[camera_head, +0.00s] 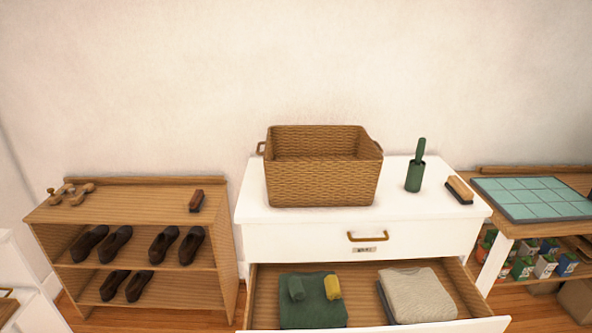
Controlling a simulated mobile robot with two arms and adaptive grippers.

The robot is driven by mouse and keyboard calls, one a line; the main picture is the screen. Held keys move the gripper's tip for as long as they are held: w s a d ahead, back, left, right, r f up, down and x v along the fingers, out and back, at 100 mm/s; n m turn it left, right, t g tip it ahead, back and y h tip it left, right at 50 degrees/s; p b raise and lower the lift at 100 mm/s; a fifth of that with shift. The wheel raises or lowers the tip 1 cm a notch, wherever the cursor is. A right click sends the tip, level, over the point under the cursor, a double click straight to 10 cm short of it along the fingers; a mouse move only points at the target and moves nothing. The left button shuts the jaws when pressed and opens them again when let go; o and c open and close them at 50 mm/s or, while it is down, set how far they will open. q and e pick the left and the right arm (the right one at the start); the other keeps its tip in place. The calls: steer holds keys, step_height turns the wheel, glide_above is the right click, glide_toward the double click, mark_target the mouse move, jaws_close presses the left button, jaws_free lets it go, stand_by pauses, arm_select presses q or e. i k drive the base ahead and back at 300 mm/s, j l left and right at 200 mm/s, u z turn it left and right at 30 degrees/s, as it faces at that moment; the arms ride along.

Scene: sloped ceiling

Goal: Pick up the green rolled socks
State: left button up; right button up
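The green rolled socks (296,288) lie in the open lower drawer (366,277) of the white dresser, on top of a folded dark green cloth (312,312). A yellow roll (333,287), likely socks too, lies just to their right on the same cloth. A folded beige cloth (420,296) lies in the right part of the drawer. Neither of my grippers shows in the head view.
A wicker basket (321,181), a green lint roller or brush in a holder (415,172) and a wooden brush (459,190) stand on the dresser top (270,217). A shoe rack (135,205) is at left. A table with a teal tiled mat (535,196) is at right.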

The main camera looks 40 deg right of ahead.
mark_target(297, 291)
steer(key=z, duration=1.2)
